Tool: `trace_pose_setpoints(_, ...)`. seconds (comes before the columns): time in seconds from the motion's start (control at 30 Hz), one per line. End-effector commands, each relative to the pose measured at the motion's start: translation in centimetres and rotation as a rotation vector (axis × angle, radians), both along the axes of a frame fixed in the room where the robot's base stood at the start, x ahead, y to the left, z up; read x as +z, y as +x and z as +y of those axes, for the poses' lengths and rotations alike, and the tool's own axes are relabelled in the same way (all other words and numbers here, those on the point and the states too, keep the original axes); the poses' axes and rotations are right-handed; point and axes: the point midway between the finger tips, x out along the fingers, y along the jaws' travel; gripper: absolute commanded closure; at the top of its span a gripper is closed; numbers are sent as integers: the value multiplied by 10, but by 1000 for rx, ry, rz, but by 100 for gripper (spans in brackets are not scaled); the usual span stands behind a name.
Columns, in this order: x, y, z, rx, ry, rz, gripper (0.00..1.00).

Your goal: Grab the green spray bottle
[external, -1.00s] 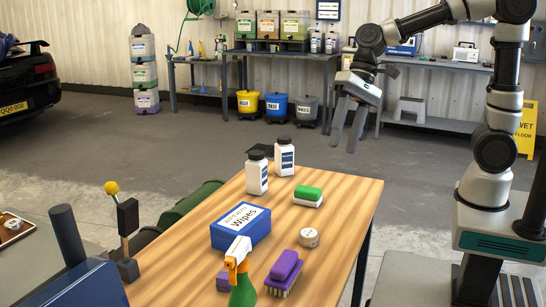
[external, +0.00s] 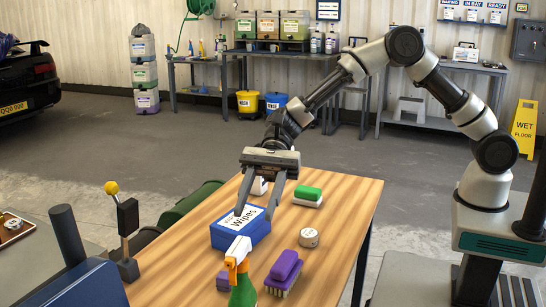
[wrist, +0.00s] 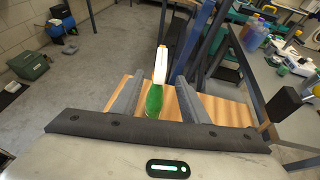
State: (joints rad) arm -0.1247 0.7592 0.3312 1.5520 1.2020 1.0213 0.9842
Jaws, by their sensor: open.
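The green spray bottle (external: 243,290) stands at the near edge of the wooden table, with an orange and white spray head on top; its lower part is cut off by the frame's bottom edge. In the wrist view the bottle (wrist: 155,98) shows upright, between my two fingers in the picture. My gripper (external: 256,210) is open and empty, pointing down above the table over the wipes box, farther back than the bottle. Its fingers (wrist: 155,98) are spread wide and do not touch the bottle.
The blue wipes box (external: 226,238) is behind the bottle. A purple brush (external: 285,268), a purple block (external: 223,281), a round tin (external: 309,237) and a green-and-white sponge (external: 308,197) lie on the table (external: 345,215).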

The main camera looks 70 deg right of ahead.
Motion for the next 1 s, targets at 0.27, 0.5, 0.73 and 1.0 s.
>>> trace_pose_setpoints(0.27, -19, -7, 45, 2, 0, -2, 59)
trace_pose_setpoints(0.5, -25, -10, 61, 2, -1, -3, 59)
trace_pose_setpoints(0.73, -34, -14, 94, 2, -1, -2, 59)
trace_pose_setpoints(1.0, -36, -14, 102, 0, -1, -2, 59)
